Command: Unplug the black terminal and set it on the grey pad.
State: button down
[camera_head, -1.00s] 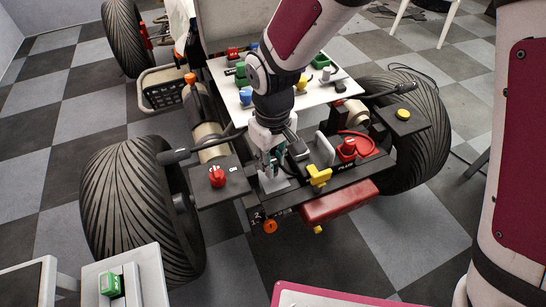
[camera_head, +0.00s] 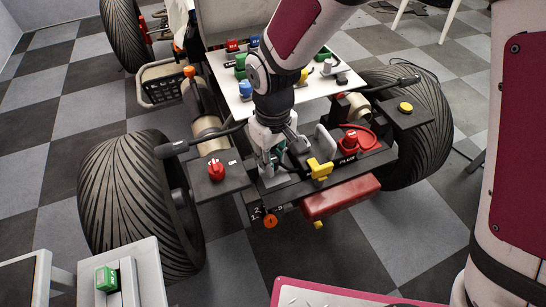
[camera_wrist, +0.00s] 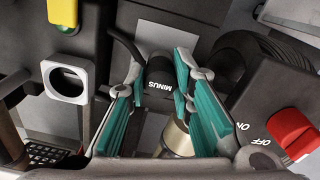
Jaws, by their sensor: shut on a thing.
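My gripper (camera_head: 268,160) reaches down over the front deck of the quad. In the wrist view its teal-padded fingers (camera_wrist: 158,85) are closed around the black terminal (camera_wrist: 160,88), which is marked MINUS and has a black cable at its side. A brass cylinder (camera_wrist: 178,138) shows just below the terminal in that picture. I cannot tell whether the two touch. A flat grey pad (camera_wrist: 163,40) lies on the dark deck beyond the terminal. In the head view the gripper largely hides the terminal.
A red switch (camera_head: 216,170) marked ON and OFF stands left of my gripper. A yellow part (camera_head: 319,169) and a red PLUS terminal (camera_head: 350,141) with a red cable are to its right. A white tray (camera_head: 310,93) with coloured parts lies behind.

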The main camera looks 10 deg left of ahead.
jog(key=shift+f, duration=0.1)
jog(key=c, duration=1.3)
grip_release()
